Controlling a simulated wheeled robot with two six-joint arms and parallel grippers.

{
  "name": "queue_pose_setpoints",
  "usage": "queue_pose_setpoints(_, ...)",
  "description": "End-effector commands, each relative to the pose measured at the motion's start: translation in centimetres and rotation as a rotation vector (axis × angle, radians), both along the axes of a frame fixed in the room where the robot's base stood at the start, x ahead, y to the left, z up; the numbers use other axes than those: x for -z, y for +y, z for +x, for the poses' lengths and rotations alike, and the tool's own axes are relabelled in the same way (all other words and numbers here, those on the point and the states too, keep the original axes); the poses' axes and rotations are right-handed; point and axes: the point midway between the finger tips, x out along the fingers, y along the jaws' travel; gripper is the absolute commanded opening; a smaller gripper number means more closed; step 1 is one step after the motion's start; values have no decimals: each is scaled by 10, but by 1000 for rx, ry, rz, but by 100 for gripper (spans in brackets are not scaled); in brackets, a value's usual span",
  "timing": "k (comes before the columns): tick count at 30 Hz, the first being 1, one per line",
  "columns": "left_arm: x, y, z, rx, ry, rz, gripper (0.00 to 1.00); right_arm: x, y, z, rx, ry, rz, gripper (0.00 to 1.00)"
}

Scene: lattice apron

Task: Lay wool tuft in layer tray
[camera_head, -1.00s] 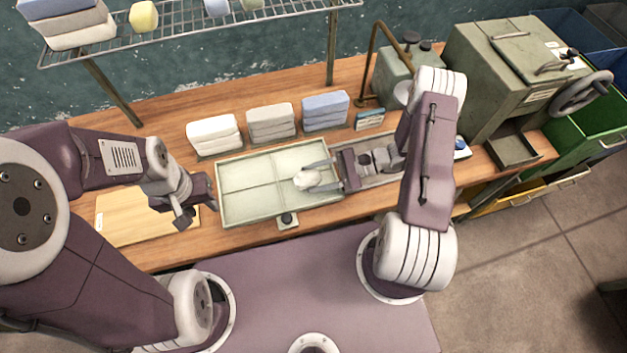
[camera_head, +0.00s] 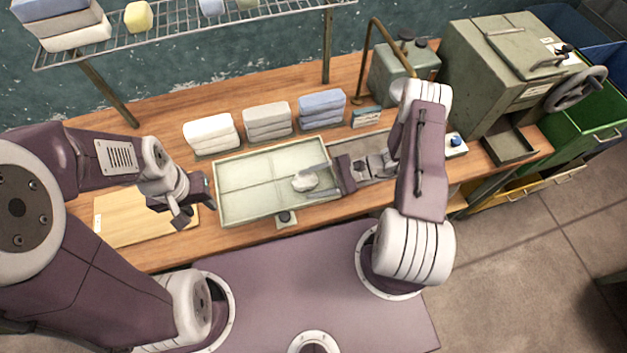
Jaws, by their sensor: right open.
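The layer tray (camera_head: 245,205) is a shallow pale green tray with thin lines dividing its floor, on the wooden bench. A whitish wool tuft (camera_head: 305,183) lies in its right part. My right gripper (camera_head: 317,183) is open over the tray's right side, its fingers spread on either side of the tuft with gaps visible. My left gripper (camera_head: 188,211) is left of the tray, above a wooden board; whether its jaws are open is not clear. No tuft shows in it.
Folded white (camera_head: 211,132), grey (camera_head: 267,121) and blue (camera_head: 322,108) stacks stand behind the tray. A wire shelf (camera_head: 200,22) hangs above the back. A green machine (camera_head: 500,70) stands at right. The wooden board (camera_head: 120,222) lies at left.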

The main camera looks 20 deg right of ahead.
Motion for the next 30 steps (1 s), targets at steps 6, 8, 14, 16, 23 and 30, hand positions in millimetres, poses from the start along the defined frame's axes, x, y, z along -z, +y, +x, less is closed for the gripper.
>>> queue_pose_setpoints(6, 4, 0, 0, 0, 0, 0, 40, -6, -17, -1, 4, -4, -1, 58)
queue_pose_setpoints(8, 7, 0, 0, 0, 0, 0, 40, -10, -28, -2, 5, -4, -1, 58)
queue_pose_setpoints(14, 19, 0, 0, 0, 0, 0, 40, -23, -70, -8, 5, -5, -1, 58)
queue_pose_setpoints(16, 23, 0, 0, 0, 0, 0, 40, -28, -83, -11, 4, -4, -2, 58)
queue_pose_setpoints(23, 28, 0, 0, 0, 0, 0, 40, -40, -110, -15, 1, -2, -1, 58)
queue_pose_setpoints(30, 28, 0, 0, 0, 0, 0, 40, -42, -113, -16, 0, 0, 0, 58)
